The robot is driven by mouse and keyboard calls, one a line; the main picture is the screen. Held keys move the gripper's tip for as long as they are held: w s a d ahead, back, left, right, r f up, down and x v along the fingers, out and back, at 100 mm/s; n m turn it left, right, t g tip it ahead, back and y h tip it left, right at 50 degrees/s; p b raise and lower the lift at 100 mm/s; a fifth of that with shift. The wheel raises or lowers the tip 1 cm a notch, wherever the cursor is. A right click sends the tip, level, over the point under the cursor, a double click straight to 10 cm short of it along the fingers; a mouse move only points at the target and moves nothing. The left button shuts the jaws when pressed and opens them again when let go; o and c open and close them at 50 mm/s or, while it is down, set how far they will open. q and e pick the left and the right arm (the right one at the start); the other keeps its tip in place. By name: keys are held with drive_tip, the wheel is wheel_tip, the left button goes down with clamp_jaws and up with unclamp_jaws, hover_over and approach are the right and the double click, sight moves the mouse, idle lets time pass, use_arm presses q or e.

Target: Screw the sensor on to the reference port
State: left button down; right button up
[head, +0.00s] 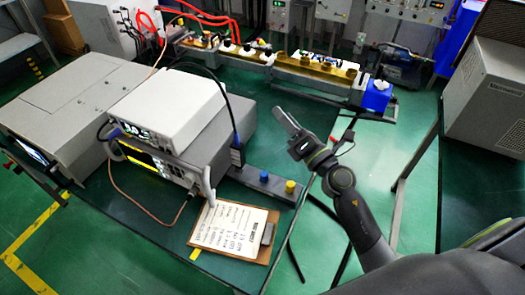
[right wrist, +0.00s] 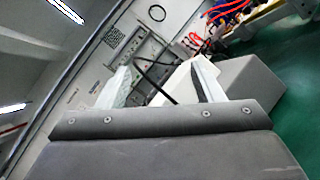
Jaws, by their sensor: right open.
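A small black block (head: 237,153) with a black cable stands upright beside the right side of the stacked instruments; it looks like the sensor. The upper white instrument (head: 175,100) has a lit display; the lower one (head: 150,165) has a yellow-lit screen. The reference port is too small to make out on the lower front. My right gripper (head: 307,130) is in the air to the right of the block, apart from it. In the right wrist view its two fingers (right wrist: 162,85) stand apart, with nothing held between them. My left gripper is in neither view.
A dark rail (head: 262,184) with blue and yellow knobs lies right of the instruments. A clipboard (head: 235,230) lies at the table's front. A large grey box (head: 75,100) stands left. A bench with waveguide parts (head: 315,68) runs behind. A grey cabinet (head: 490,95) stands right.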

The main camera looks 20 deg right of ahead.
drive_tip(key=w+a+f+n+g+y, duration=0.35)
drive_tip(key=a+f+n+g, duration=0.3)
drive_tip(key=n, duration=0.35)
drive_tip(key=n+g+h, duration=0.1)
drive_tip(key=n+g, duration=0.4)
approach(243, 153)
drive_tip(key=w+a, duration=0.2)
drive_tip(key=shift+s+d+f+g+h, duration=0.1)
drive_tip(key=shift+f+g+h, duration=0.1)
drive_tip(key=shift+f, duration=0.1)
drive_tip(key=shift+d+f+g+h, duration=0.1)
drive_tip(key=shift+f+g+h, duration=0.05)
drive_tip(key=shift+f, duration=0.2)
drive_tip(key=b+x, duration=0.4)
drive_tip(key=x, duration=0.2)
drive_tip(key=shift+a+f, duration=0.1)
drive_tip(key=shift+b+x, duration=1.25)
drive_tip(key=shift+x, duration=0.3)
drive_tip(key=shift+c, duration=0.4)
clamp_jaws()
drive_tip(key=shift+r, duration=0.35)
